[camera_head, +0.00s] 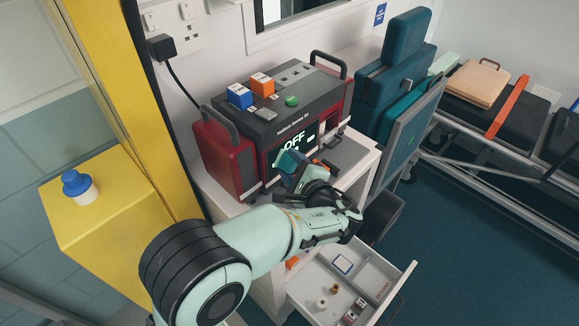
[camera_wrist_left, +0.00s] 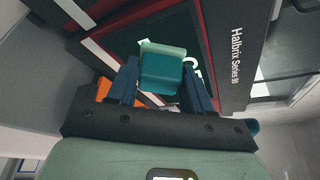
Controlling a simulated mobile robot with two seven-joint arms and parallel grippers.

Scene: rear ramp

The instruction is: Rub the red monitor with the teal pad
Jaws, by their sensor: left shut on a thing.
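The red monitor (camera_head: 238,158) stands on a white cabinet against the wall, with a dark top and a screen reading "OFF". It fills much of the left wrist view (camera_wrist_left: 232,40), with its dark screen behind the pad. The teal pad (camera_head: 289,162) is in my left gripper (camera_head: 300,172), in front of the lower screen. In the left wrist view the pad (camera_wrist_left: 160,72) sits between the two dark blue fingers, which are shut on it. I cannot tell whether the pad touches the screen. My right gripper is not in view.
A blue box (camera_head: 240,97), an orange box (camera_head: 262,86) and a green knob (camera_head: 291,101) are on the monitor's top. An open drawer (camera_head: 345,285) with small items juts out below. A teal seat (camera_head: 395,80) stands right. A yellow box (camera_head: 110,215) with a blue-capped bottle (camera_head: 80,187) stands left.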

